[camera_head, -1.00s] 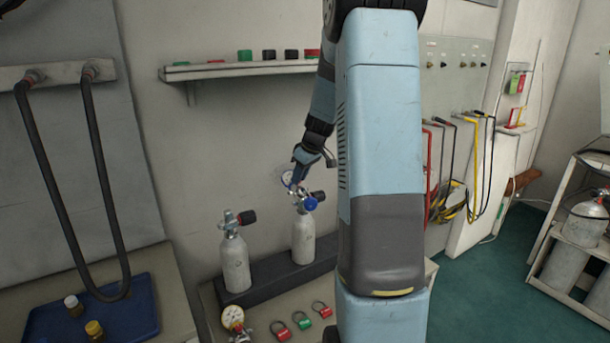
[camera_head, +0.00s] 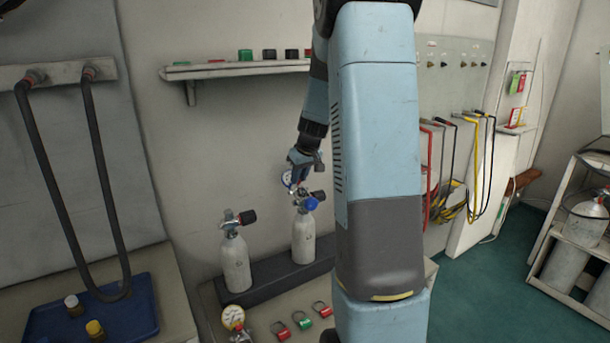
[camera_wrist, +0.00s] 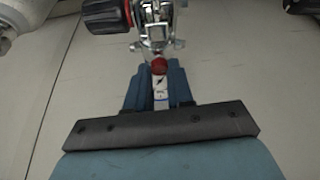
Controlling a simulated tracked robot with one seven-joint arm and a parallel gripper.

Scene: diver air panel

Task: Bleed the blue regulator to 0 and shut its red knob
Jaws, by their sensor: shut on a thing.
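The blue regulator (camera_head: 311,203), with its round blue cap, is mounted on top of the right grey cylinder (camera_head: 303,238). A white-faced gauge (camera_head: 286,178) on it shows beside my gripper; its reading is too small to tell. My gripper (camera_head: 296,180) is down at the regulator from above. In the wrist view, the red knob (camera_wrist: 159,66) sits between the tips of my blue fingers, and my gripper (camera_wrist: 159,72) is shut on it. Metal fittings (camera_wrist: 157,42) and a black, red-marked handwheel (camera_wrist: 103,16) lie just beyond. The regulator's far side is hidden.
A second cylinder (camera_head: 235,263) with a black knob stands to the left on the same dark base (camera_head: 272,286). A wall shelf (camera_head: 225,69) is above.

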